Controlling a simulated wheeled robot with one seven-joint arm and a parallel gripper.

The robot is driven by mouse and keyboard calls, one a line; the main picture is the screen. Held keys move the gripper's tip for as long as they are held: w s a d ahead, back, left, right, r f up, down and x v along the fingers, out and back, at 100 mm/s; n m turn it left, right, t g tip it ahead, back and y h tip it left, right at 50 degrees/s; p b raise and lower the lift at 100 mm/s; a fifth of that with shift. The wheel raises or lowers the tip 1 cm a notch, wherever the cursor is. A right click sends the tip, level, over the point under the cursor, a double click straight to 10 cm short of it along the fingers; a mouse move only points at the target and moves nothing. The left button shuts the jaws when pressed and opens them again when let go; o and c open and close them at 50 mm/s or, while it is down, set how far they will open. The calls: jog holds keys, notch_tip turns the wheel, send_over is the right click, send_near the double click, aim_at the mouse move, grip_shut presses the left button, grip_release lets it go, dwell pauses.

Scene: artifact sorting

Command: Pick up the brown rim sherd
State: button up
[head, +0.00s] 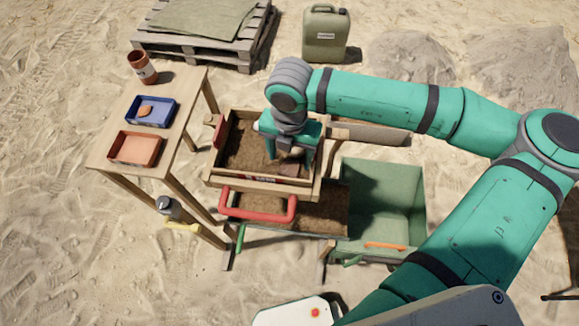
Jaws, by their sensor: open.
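My gripper (289,158) points down into a wooden-framed sieve box (213,180) that holds brown soil. It is open, low over the right part of the soil. A darker brown piece (288,168), which may be the brown rim sherd, shows just below the gripper near the front of the box. My gripper and wrist partly cover it, so its outline and any contact with the fingers cannot be told.
A wooden table (118,175) at left carries a blue tray (133,121) with an orange sherd (145,111), an orange tray (134,149) and a brown pot (142,68). A red handle (258,216) projects from the box's front. A green bin (390,190) stands right.

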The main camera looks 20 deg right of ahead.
aim_at(290, 167)
jog(key=shift+f, duration=1.8)
jog(key=c, duration=1.1)
jog(key=shift+r, duration=0.2)
